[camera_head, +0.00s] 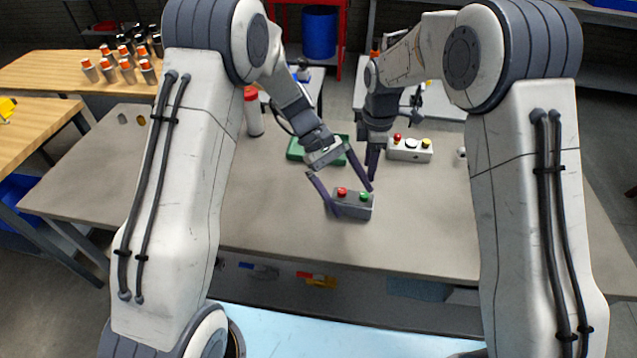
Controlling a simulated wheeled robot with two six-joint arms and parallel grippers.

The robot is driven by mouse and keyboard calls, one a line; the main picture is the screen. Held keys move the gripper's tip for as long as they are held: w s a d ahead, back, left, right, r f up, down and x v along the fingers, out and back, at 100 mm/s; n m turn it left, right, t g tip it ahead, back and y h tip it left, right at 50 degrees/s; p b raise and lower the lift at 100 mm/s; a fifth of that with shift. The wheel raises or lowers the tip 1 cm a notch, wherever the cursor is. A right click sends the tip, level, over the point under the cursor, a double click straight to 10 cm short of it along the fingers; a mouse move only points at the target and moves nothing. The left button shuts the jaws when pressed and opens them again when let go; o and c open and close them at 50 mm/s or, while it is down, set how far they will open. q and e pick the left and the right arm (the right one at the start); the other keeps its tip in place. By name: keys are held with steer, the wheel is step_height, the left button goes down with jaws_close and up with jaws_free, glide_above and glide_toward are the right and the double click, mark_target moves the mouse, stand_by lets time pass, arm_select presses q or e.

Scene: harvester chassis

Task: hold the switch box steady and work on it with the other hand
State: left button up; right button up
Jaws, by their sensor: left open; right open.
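A small grey switch box (352,209) with a red and a green button sits near the front edge of the grey table. My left gripper (353,201) is open, its two dark fingers reaching down at the box, one by its left end and one behind it. I cannot tell whether they touch it. My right gripper (373,166) is open and points down behind the box, apart from it; its fingers partly overlap in this view. A pale box (408,155) with red, white and yellow buttons stands farther back, right of my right gripper.
A green tray (296,150) lies behind my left gripper, partly hidden. A white bottle with a red cap (252,112) stands at its left. Several orange-capped cans (128,70) stand on a wooden table at the back left. The grey table's left side (110,180) is mostly clear.

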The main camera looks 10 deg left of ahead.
mark_target(352, 201)
arm_select(q)
steer(key=w+a+f+n+t+h, duration=0.1)
steer(key=w+a+f+n+h, duration=0.1)
steer(key=w+f+n, duration=0.1)
steer(key=w+a+f+n+t+h, duration=0.1)
steer(key=w+a+f+n+h, duration=0.1)
steer(key=w+a+f, duration=0.1)
steer(key=w+a+f+n+t+h, duration=0.1)
steer(key=w+a+f+n, duration=0.2)
steer(key=w+f, duration=0.1)
steer(key=shift+w+a+f+n+t+h, duration=0.15)
steer(key=shift+w+f+n+t+h, duration=0.15)
steer(key=shift+f+h, duration=0.15)
steer(key=shift+f, duration=0.2)
steer(key=x, duration=1)
jaws_close()
steer(key=shift+w, duration=0.1)
